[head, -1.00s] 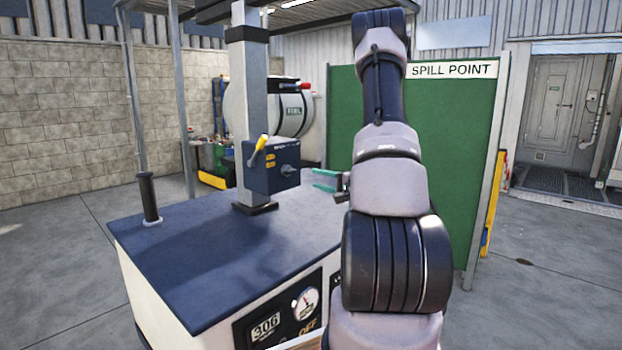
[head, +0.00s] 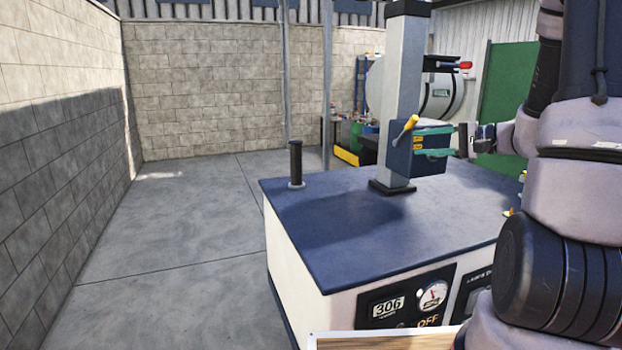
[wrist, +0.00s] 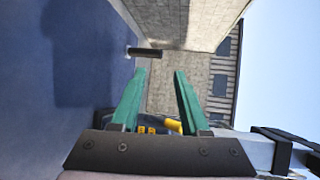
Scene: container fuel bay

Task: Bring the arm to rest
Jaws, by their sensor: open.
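My gripper (head: 432,141) has two teal fingers, spread apart with nothing between them. In the head view it points left and overlaps the dark blue switch box (head: 405,160) on the grey post. I cannot tell whether it touches the box. The box carries a yellow lever (head: 407,128), tilted up to the right. My arm stands raised at the right of the head view.
A white fuel tank (head: 437,95) and green panel (head: 508,95) stand behind. Open concrete floor (head: 180,250) lies left, bounded by block walls (head: 200,90).

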